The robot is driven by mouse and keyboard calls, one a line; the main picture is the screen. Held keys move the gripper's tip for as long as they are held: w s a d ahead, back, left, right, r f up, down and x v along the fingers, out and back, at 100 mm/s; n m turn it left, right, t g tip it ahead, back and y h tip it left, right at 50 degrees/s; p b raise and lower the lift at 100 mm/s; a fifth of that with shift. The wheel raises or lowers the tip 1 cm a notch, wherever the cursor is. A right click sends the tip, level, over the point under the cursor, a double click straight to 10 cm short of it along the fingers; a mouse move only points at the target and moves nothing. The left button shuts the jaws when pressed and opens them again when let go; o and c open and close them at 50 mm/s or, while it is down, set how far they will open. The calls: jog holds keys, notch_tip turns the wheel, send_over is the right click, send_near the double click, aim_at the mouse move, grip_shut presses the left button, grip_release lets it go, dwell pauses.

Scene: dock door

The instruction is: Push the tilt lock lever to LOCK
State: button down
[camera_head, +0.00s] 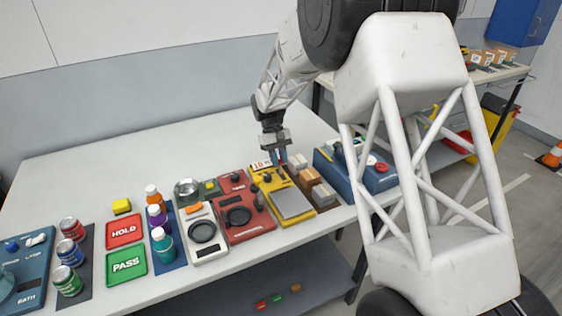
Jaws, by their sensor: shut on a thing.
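A yellow device (290,197) with a grey plate, a small display and dark knobs stands near the front edge of the bench, right of the middle. My gripper (281,160) points down at its back right corner, next to the display. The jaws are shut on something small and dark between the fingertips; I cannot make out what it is. The tilt lock lever and its LOCK mark are too small or hidden to tell apart. A blue box (368,178) with a red button stands to the right, partly behind my arm.
Bottles, cans and the red HOLD (125,231) and green PASS (126,265) trays fill the left. The back of the bench is clear.

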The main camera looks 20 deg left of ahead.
jog(key=shift+w+a+f+g+h, duration=0.3)
jog(key=shift+w+a+g+h, duration=0.3)
jog(key=shift+g+h, duration=0.3)
jog(key=c, duration=1)
grip_release()
jog(key=shift+v, duration=3.9)
